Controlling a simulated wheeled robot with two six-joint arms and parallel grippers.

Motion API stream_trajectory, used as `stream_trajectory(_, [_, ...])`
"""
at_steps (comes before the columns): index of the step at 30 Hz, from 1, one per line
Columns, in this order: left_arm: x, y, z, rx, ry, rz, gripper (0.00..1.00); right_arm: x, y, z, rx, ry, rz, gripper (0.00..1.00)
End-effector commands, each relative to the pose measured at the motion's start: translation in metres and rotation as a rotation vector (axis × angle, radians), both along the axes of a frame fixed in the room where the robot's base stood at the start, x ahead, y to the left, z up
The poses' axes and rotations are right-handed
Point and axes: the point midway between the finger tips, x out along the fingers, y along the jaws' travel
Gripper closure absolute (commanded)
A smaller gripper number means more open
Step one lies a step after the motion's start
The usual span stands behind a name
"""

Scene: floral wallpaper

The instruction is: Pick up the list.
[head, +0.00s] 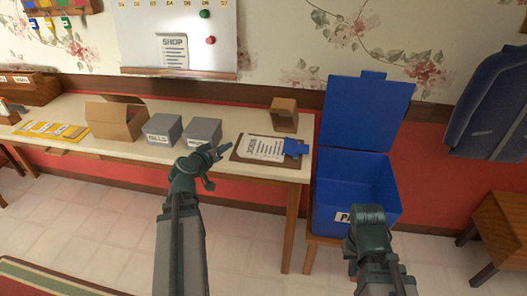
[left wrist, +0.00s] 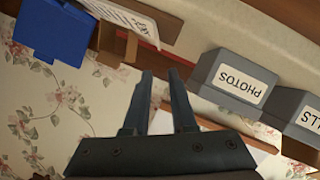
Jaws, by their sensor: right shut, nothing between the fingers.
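A sheet headed SHOP (head: 173,51) hangs on the white wall board (head: 140,30). A second printed sheet (head: 262,147) lies on a brown clipboard with a blue clip (head: 296,147) on the table; this sheet also shows in the left wrist view (left wrist: 132,18). My left gripper (head: 217,153) hovers above the table's front edge, left of the clipboard and apart from it. Its two fingers stand apart with nothing between them in the left wrist view (left wrist: 160,90). My right gripper (head: 367,216) is shut and empty in front of the blue bin; its fingertips are largely hidden.
The blue bin (head: 350,185) stands open right of the table. A small cardboard holder (head: 284,114) is behind the clipboard. Grey boxes (head: 163,130), including a PHOTOS box (left wrist: 232,82), and an open carton (head: 113,124) line the table. Red and green magnets (head: 210,40) are on the board.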

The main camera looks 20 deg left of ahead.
Motion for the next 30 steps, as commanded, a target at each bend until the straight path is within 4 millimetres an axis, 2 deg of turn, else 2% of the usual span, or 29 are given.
stream_trajectory(12, [0.068, 0.003, -0.027, 0.001, 0.002, -0.004, 0.75, 0.0, 0.0, -0.027, 0.0, 0.0, 0.0, 1.0])
stream_trajectory(15, [0.076, 0.002, -0.029, 0.001, 0.002, -0.004, 0.75, 0.0, 0.0, -0.028, 0.0, 0.0, 0.0, 1.0])
stream_trajectory(23, [0.081, 0.002, -0.031, 0.0, 0.002, -0.003, 0.75, 0.0, 0.0, -0.031, 0.0, 0.0, 0.0, 1.0])
stream_trajectory(30, [0.112, 0.0, -0.044, 0.0, 0.002, -0.003, 0.75, 0.0, 0.0, -0.044, 0.0, 0.0, 0.0, 1.0])
